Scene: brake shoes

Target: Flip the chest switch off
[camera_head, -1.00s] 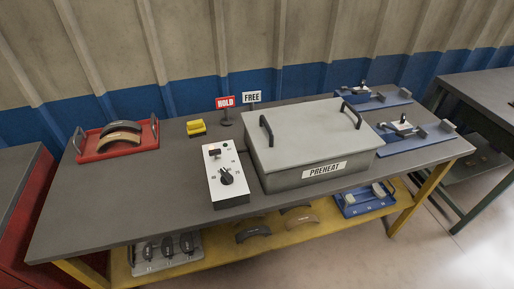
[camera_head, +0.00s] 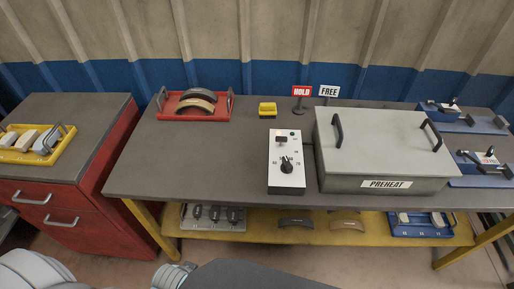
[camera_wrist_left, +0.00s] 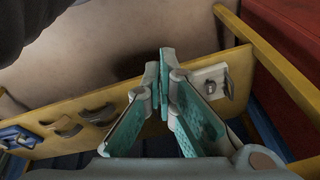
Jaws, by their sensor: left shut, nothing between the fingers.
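The chest (camera_head: 385,150) is a grey lidded box marked PREHEAT, lid down, with two black handles. Left of it stands a white control box (camera_head: 287,178) with a dark switch (camera_head: 281,139) near its top and a black dial (camera_head: 287,164) below. The switch's position is too small to tell. My left gripper (camera_wrist_left: 165,55) is shut and empty in the left wrist view, pointing over the yellow lower shelf (camera_wrist_left: 130,115), away from the switch. In the head view pale parts of my arm show at the bottom left. My right gripper is not in view.
HOLD (camera_head: 302,91) and FREE (camera_head: 329,91) signs stand behind the control box. A yellow block (camera_head: 267,109) and a red tray (camera_head: 227,113) of shoes lie left. Blue fixtures (camera_head: 477,124) are at right. A red cabinet (camera_head: 110,190) stands left. The bench's front left is clear.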

